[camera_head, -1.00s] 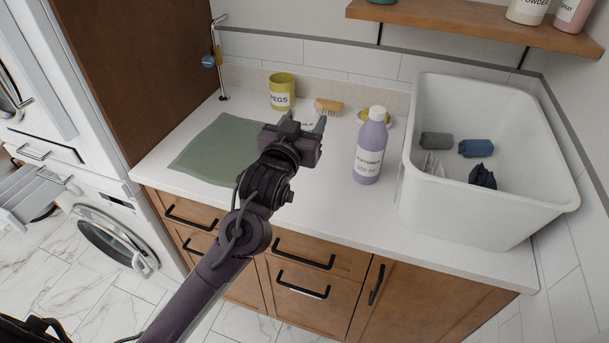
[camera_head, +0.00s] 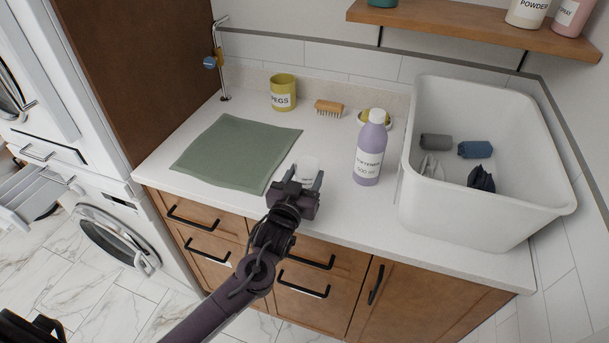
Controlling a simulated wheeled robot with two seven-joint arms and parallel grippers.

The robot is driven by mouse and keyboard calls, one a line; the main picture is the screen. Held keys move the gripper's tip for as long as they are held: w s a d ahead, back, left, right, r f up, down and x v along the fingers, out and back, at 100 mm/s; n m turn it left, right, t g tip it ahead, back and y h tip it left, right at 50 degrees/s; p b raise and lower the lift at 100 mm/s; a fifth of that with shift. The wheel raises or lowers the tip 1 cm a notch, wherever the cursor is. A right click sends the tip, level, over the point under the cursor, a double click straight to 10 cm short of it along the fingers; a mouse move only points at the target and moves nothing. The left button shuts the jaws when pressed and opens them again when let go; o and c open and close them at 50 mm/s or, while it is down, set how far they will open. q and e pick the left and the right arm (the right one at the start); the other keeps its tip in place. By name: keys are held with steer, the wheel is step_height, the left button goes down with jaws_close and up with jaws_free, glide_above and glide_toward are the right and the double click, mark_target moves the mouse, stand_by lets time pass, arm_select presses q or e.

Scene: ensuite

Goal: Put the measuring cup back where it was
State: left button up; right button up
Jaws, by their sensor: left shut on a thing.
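The measuring cup (camera_head: 307,169) is a small, whitish, see-through cup. It sits between the fingers of my left gripper (camera_head: 304,182), which is shut on it. The gripper and cup are over the front part of the white counter, between the green mat and the purple softener bottle. The gripper hides the lower part of the cup, so I cannot tell whether it touches the counter.
The green mat (camera_head: 236,152) lies left of the cup; the softener bottle (camera_head: 369,150) stands to its right. Behind are a yellow pegs pot (camera_head: 283,93), a brush (camera_head: 329,108) and a yellowish dish (camera_head: 388,121). A white tub (camera_head: 470,222) with rolled cloths fills the right side.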

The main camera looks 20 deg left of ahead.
arm_select(q)
steer(key=shift+f, duration=0.2)
steer(key=o, duration=1)
steer(key=shift+r, duration=0.1)
steer(key=shift+r, duration=0.2)
steer(key=s+b, duration=0.2)
steer(key=s, duration=1)
steer(key=shift+a, duration=0.25)
